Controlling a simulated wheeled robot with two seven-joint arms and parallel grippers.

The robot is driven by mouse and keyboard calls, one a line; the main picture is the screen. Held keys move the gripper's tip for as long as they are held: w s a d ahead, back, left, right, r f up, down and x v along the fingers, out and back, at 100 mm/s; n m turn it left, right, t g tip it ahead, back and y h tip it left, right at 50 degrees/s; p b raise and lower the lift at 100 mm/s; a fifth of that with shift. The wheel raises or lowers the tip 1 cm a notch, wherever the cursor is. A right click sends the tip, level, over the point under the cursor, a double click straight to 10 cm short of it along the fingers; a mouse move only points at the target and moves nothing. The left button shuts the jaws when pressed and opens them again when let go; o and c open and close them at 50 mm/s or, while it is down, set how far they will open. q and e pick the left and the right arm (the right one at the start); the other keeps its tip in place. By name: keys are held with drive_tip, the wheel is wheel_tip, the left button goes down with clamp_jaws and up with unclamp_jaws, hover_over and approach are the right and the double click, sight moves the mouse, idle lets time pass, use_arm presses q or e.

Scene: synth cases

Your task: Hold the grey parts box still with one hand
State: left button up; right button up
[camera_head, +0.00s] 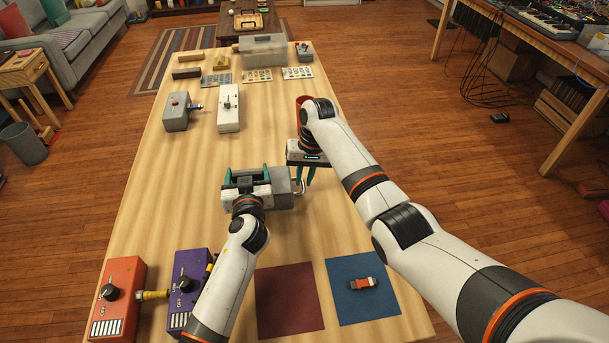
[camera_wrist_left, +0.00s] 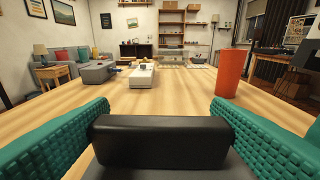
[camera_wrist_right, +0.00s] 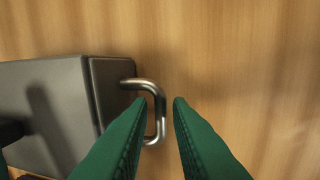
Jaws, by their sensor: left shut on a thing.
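The grey parts box (camera_head: 283,201) stands on the wooden table, partly hidden behind my left gripper. My left gripper (camera_head: 247,174) is shut on the box's black handle (camera_wrist_left: 160,138), which spans between the teal fingers in the left wrist view. A bent metal handle (camera_head: 300,187) sticks out from the box's right side. My right gripper (camera_head: 308,174) is over that side, with its fingers pointing down. In the right wrist view the box (camera_wrist_right: 45,100) lies left, and the metal handle (camera_wrist_right: 160,112) shows between the parted fingertips; I see no contact.
An orange cylinder (camera_head: 300,101) stands behind my right wrist. An orange box (camera_head: 117,292) and a purple box (camera_head: 190,278), with dials, stand front left. A dark red mat (camera_head: 290,300) and a blue mat (camera_head: 350,305) lie at the front. The table's middle left is clear.

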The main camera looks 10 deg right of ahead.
clamp_jaws()
use_arm(q)
drive_tip(key=shift+f, duration=0.1)
use_arm(e)
drive_tip(key=d, duration=0.8)
drive_tip(key=shift+s+d, duration=0.1)
drive_tip(key=shift+d, duration=0.05)
drive_tip(key=shift+o, duration=1.9)
unclamp_jaws()
drive_tip(key=shift+r, duration=0.1)
